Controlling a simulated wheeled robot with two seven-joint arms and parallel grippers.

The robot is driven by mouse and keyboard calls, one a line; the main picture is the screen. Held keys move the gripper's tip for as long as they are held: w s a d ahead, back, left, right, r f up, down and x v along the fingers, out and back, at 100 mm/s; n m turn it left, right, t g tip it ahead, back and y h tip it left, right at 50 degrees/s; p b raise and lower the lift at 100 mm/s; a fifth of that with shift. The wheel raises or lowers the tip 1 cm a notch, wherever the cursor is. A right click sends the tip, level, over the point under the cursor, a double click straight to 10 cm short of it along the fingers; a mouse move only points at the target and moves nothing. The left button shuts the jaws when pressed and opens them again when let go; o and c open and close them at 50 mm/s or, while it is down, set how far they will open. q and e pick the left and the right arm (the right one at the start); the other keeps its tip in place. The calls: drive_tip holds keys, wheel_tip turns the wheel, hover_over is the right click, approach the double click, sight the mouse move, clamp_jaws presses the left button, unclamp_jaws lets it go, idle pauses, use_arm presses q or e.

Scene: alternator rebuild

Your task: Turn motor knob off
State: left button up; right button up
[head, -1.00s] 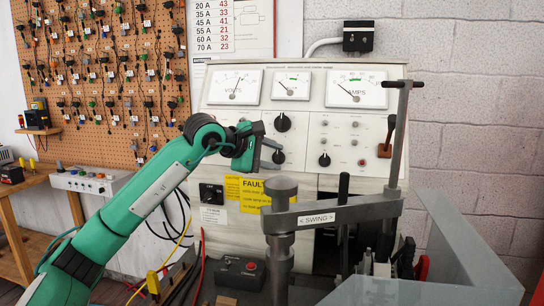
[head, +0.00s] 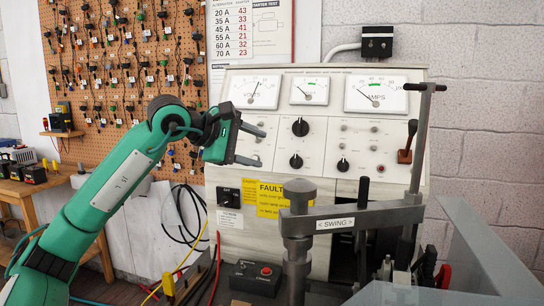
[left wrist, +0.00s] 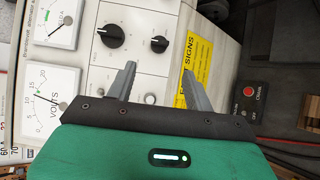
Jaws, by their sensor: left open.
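The test bench's sloped white panel (head: 365,138) carries several black knobs. The upper one (head: 300,127) sits below the small middle meter and the lower one (head: 296,161) right under it. Another knob (head: 343,165) is to the right. I cannot read which is labelled motor. My left gripper (head: 260,147) is open and empty, left of the upper and lower knobs, fingers apart. In the left wrist view its fingers (left wrist: 158,70) point toward the panel; the upper knob (left wrist: 112,36) and lower knob (left wrist: 159,43) lie beyond the fingertips. My right gripper is out of view.
A swing arm on a post (head: 298,225) stands before the panel. A black switch box (head: 228,197) and yellow fault signs (head: 270,194) are on the panel's lower left. A red-button box (head: 255,277) is below. A grey guard (head: 470,250) is at right.

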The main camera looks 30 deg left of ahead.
use_arm(q)
drive_tip(key=shift+v, duration=1.2)
